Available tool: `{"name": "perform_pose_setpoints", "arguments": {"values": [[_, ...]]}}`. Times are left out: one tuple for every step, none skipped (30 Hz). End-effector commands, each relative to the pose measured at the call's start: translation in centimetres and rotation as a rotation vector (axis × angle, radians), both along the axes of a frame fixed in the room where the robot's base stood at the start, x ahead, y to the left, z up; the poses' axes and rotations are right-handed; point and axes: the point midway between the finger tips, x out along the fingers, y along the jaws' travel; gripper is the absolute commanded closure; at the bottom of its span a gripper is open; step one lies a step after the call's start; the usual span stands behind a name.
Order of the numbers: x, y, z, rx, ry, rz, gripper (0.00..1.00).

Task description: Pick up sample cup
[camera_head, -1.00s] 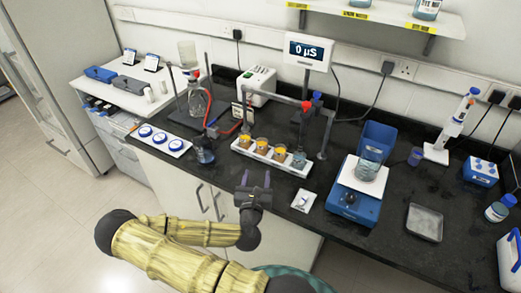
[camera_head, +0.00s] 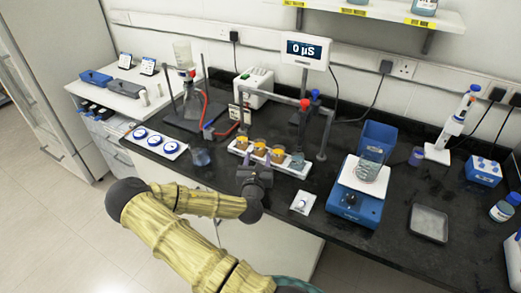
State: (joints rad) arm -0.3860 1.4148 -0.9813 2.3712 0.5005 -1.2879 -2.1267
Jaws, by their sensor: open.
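A white rack (camera_head: 290,169) on the black bench holds a row of small cups. Several cups, such as this one (camera_head: 278,153), have orange contents, and the cup at the right end (camera_head: 297,159) looks blue-grey. I cannot tell which of them is the sample cup. My gripper (camera_head: 257,160) is open and empty, just in front of the rack's left half. Its fingers point toward the cups and hide part of the rack. I cannot tell whether they touch a cup.
A metal frame with a red-topped probe (camera_head: 305,112) stands over the rack's right end. A small white pad (camera_head: 303,202) and a blue balance with a beaker (camera_head: 355,206) are to the right. A white three-dish tray (camera_head: 155,142) is at left.

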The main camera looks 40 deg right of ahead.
Motion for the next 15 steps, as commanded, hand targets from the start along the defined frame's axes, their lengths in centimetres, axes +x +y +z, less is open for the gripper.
{"name": "perform_pose_setpoints", "arguments": {"values": [[0.6,-0.7,0.3,0.002,-0.004,0.0,0.49],[1.0,-1.0,0.2,0.001,-0.003,0.0,0.49],[1.4,-1.3,0.2,0.001,-0.003,0.001,0.49],[1.7,-1.6,0.2,0.001,-0.003,0.001,0.49],[1.9,-1.8,0.2,0.001,-0.004,0.001,0.49],[2.1,-2.0,0.1,0.0,-0.001,0.002,0.49],[2.3,-2.1,0.1,0.0,-0.001,0.002,0.49],[2.3,-2.1,0.1,0.0,-0.001,0.002,0.49],[2.3,-2.2,0.0,0.0,-0.001,0.001,0.49],[2.3,-2.3,0.0,-0.001,-0.001,0.0,0.49],[2.3,-2.3,0.0,-0.001,-0.001,-0.001,0.49],[2.3,-2.3,0.0,0.0,0.0,-0.002,0.49],[2.2,-2.4,0.0,0.0,0.0,-0.003,0.49],[2.2,-2.4,0.0,0.0,0.0,-0.003,0.49],[2.2,-2.4,0.0,0.0,0.0,-0.003,0.49]]}}
